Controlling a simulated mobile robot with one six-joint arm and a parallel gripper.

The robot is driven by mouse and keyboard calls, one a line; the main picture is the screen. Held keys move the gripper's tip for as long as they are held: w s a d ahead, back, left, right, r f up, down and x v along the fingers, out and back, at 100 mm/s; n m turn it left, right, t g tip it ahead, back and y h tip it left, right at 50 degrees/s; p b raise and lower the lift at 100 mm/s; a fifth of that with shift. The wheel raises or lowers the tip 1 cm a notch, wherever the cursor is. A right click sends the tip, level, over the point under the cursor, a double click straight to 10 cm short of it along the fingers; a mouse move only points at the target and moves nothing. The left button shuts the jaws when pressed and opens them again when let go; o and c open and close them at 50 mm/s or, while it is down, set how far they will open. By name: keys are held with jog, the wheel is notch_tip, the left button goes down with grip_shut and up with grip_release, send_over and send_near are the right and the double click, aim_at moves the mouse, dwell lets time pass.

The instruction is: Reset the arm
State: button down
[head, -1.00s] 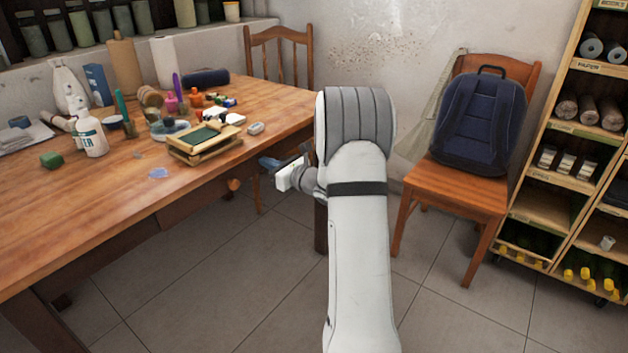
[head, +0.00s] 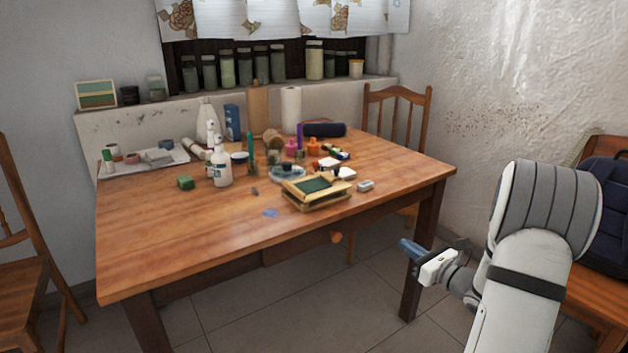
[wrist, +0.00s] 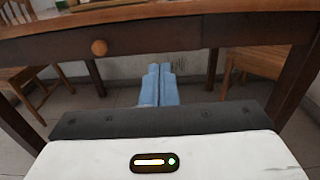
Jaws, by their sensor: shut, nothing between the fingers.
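My arm stands at the right of the head view, folded, its upper part large and close to the camera. My gripper (head: 408,247) points left, beside the table's right front leg and below the level of the tabletop. In the wrist view its two blue fingers (wrist: 159,82) lie side by side, shut with nothing between them. Ahead of them are the underside of the table and the floor. The gripper appears apart from the table.
The wooden table (head: 170,236) carries bottles, a screen frame (head: 317,193) and paints. Its drawer knob (wrist: 99,47) faces the wrist camera. A chair (head: 22,265) stands at left, another (head: 398,98) behind the table. A dark backpack (head: 606,215) rests on a chair at right. Floor in front is clear.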

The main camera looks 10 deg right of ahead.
jog(key=s+a+r+n+g+y+p, duration=0.1)
jog(key=s+a+r+n+g+p, duration=0.4)
jog(key=a, duration=0.3)
jog(key=s+a+r+n+g+y+p, duration=0.1)
jog(key=s+a+r+n+g+p, duration=0.2)
jog(key=a+r+n+p, duration=0.25)
jog(key=s+a+r+n+g+y+p, duration=0.2)
jog(key=s+a+r+n+g+p, duration=0.25)
jog(key=a, duration=0.45)
jog(key=s+d+r+n+g+h+p, duration=0.1)
jog(key=s+r+n+h+p, duration=1)
jog(key=r+n, duration=0.5)
jog(key=shift+s+d+r+p, duration=0.2)
jog(key=shift+s+r+p, duration=0.4)
jog(key=shift+s+p, duration=0.7)
jog(key=shift+s+g, duration=0.1)
jog(key=shift+g, duration=0.15)
